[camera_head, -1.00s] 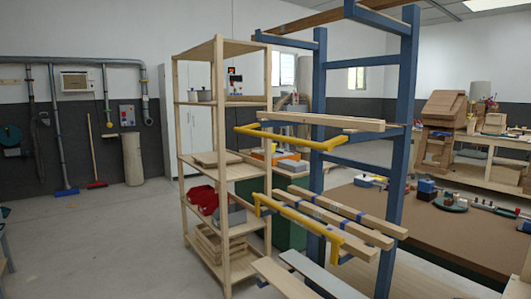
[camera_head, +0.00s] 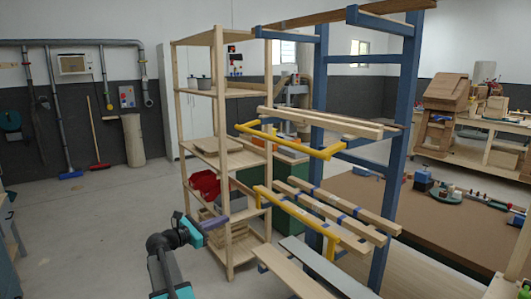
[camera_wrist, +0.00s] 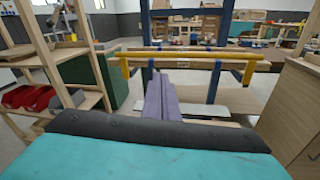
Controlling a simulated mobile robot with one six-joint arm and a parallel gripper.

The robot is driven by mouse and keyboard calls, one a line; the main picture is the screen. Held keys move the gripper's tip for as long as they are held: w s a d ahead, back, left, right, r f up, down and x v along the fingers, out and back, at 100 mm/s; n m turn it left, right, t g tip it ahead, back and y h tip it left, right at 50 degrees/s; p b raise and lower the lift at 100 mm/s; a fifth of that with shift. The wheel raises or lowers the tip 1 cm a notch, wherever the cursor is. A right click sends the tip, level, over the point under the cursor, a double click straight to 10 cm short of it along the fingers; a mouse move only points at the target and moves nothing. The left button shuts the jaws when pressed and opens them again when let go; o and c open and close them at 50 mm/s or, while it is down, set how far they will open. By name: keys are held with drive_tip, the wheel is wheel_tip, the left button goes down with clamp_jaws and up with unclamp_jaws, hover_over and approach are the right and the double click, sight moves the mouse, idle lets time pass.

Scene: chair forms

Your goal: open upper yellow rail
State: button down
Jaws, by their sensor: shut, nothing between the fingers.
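The upper yellow rail (camera_head: 288,138) runs along the front of the blue rack, level with a pair of planks. A lower yellow rail (camera_head: 308,218) hangs below it in front of more planks. My gripper (camera_head: 216,221), teal with purple fingers, is shut and empty. In the head view it appears lower left of both rails, in front of the wooden shelf. In the wrist view its fingers (camera_wrist: 164,98) point toward a yellow rail (camera_wrist: 185,60) with bent-down ends. I cannot tell for sure which rail that is. The fingers look apart from it.
A wooden shelf (camera_head: 220,120) with pots and red bins stands left of the blue rack (camera_head: 402,130). Low boards (camera_head: 285,270) stick out at the rack's foot. A brown table (camera_head: 440,235) is at the right. Open floor lies at the left.

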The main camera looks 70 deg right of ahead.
drive_tip(key=s+d+r+g+p, duration=0.1)
drive_tip(key=s+d+r+g, duration=0.1)
drive_tip(key=r, duration=0.7)
drive_tip(key=s+d+r+g+h+p, duration=0.1)
drive_tip(key=s+r, duration=0.4)
drive_tip(key=r, duration=0.5)
drive_tip(key=shift+s+d+r+g, duration=0.3)
drive_tip(key=shift+d+g, duration=0.4)
drive_tip(key=shift+d, duration=0.35)
drive_tip(key=s+d+r+p, duration=0.5)
drive_tip(key=d+r, duration=0.1)
drive_tip(key=d, duration=0.2)
drive_tip(key=shift+d, duration=0.15)
drive_tip(key=shift+s+r, duration=0.1)
